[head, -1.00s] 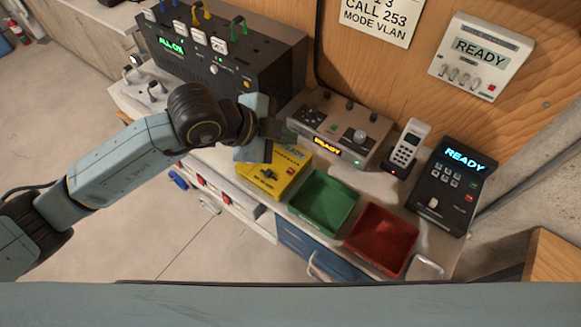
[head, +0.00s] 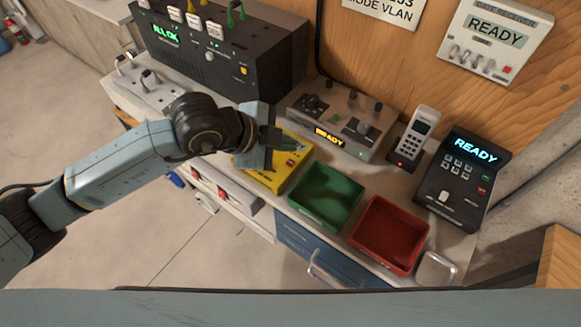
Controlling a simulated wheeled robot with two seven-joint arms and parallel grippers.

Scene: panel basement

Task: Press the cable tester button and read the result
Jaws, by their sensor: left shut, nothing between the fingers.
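The yellow box (head: 264,180), which looks like the cable tester, sits on the bench left of the green tray. Its small dark display (head: 294,143) shows greenish and is partly covered; I cannot read it. A small red button shows near its right edge (head: 291,162). My left gripper (head: 272,141) is shut and empty, over the back part of the yellow box. It hides part of the top, and I cannot tell whether the fingertips touch it. My right gripper is not in view.
A green tray (head: 303,211) and a red tray (head: 386,265) stand to the right. Behind are a grey console (head: 350,145) reading READY, a handset (head: 416,137) and a black keypad unit (head: 436,199) reading READY. A large black panel (head: 275,75) reading ALL OK stands behind my arm.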

